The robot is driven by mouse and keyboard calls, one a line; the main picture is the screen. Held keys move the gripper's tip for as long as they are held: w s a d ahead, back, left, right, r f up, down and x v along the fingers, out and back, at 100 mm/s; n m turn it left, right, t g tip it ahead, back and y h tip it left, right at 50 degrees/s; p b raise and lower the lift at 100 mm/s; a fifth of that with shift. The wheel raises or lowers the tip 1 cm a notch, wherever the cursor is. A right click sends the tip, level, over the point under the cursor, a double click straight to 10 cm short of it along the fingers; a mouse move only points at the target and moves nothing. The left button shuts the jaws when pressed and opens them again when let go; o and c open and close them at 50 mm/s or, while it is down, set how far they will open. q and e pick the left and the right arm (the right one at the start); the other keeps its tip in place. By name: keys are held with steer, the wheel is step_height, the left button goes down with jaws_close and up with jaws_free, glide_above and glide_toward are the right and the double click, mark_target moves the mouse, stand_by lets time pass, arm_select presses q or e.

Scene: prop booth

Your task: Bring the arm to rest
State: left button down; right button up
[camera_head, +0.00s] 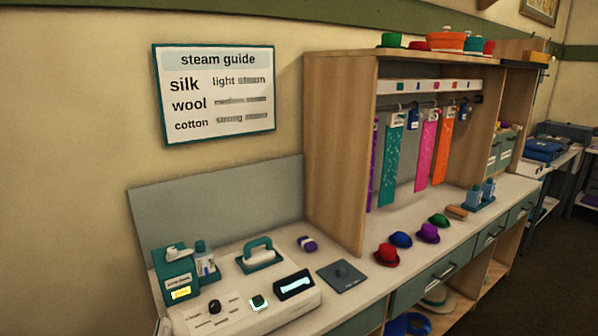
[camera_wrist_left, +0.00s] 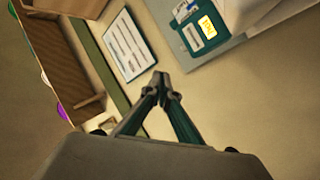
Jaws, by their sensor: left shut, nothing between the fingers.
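My left gripper (camera_wrist_left: 161,80) shows in the left wrist view, with its two fingers meeting at the tips and nothing between them. It is in the air, tilted relative to the room. The steam guide sign (camera_wrist_left: 126,46) and the teal steamer box (camera_wrist_left: 205,28) appear beyond its fingers, apart from it. I see no gripper or arm of mine in the head view. My right gripper shows in neither view.
The counter (camera_head: 225,275) bears a control panel (camera_head: 245,305), a teal-handled iron (camera_head: 260,253) and several small hats (camera_head: 386,254). A wooden cabinet (camera_head: 337,150) with hanging fabric strips stands on it. The wall sign (camera_head: 215,92) hangs at left. Floor (camera_head: 545,265) is clear at right.

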arm_select(q)
steer(key=s+d+f+m+g+h, duration=0.35)
steer(key=d+f+m+h, duration=0.3)
steer(key=f, duration=0.35)
steer(key=s+f+m+g, duration=0.3)
steer(key=s+f, duration=0.3)
steer(key=f, duration=0.3)
steer(key=s+f+m+g+y, duration=0.1)
steer(key=s+f+m+g, duration=0.2)
steer(key=s+f, duration=0.3)
step_height(320, 180, down, 4)
steer(key=shift+s+f+m+g, duration=0.2)
steer(key=shift+s+m+g, duration=0.15)
steer(key=shift+m, duration=0.1)
